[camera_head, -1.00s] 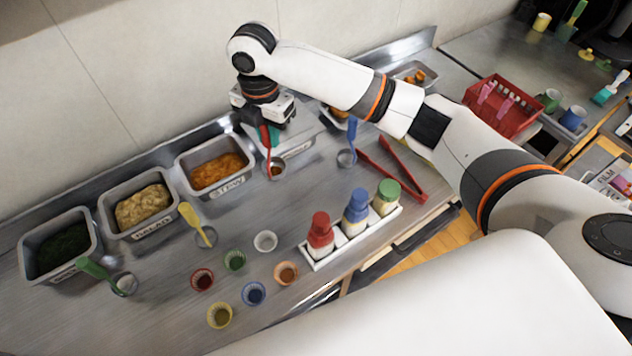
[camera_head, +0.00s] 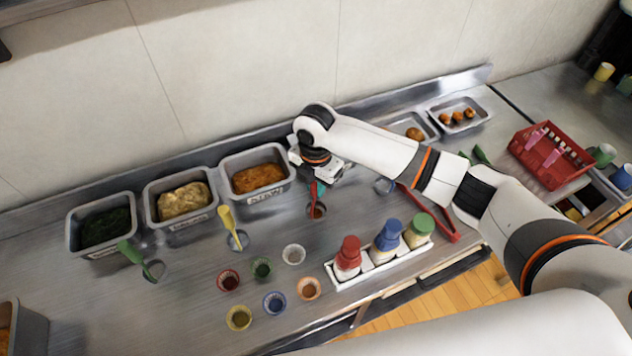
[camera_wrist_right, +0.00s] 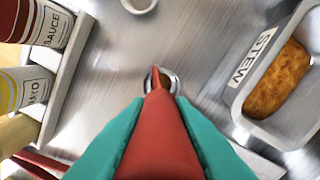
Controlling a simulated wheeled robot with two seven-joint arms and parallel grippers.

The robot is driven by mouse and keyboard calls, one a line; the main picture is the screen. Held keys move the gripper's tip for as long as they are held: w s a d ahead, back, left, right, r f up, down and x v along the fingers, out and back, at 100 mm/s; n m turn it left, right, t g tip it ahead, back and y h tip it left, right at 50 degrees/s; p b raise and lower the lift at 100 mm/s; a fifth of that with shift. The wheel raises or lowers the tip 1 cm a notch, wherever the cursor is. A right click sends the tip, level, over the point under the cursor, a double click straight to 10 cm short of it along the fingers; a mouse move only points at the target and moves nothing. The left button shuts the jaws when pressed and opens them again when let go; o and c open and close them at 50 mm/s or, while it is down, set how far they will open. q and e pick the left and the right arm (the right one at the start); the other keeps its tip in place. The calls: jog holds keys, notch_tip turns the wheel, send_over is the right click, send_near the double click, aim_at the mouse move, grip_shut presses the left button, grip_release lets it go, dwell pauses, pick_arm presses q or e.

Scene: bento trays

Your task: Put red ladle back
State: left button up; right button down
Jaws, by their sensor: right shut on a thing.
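My right gripper (camera_head: 315,184) is shut on the red handle of the red ladle (camera_head: 313,191). The ladle hangs steeply, and its small metal bowl is low over the counter, just right of and in front of the tray of orange stew (camera_head: 257,178). I cannot tell whether the bowl touches the counter. In the right wrist view, the teal fingers (camera_wrist_right: 160,132) grip the red handle (camera_wrist_right: 160,140) from both sides. The bowl's rim shows beyond the handle, with something brown in it. The stew tray (camera_wrist_right: 247,118) is to its right there. My left gripper is out of view.
A yellow ladle (camera_head: 228,221) and a green ladle (camera_head: 131,252) stand in front of their trays. Several small cups and a white rack (camera_head: 383,262) of sauce bottles are in front. Red tongs (camera_head: 440,222) lie at right. A red basket (camera_head: 550,157) stands further right.

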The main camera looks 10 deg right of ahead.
jog(key=shift+f, duration=0.1)
jog(key=c, duration=1.3)
grip_release()
jog(key=shift+o, duration=0.2)
notch_tip(320, 180, up, 12)
jog(key=b, duration=0.3)
jog(key=shift+s, duration=0.1)
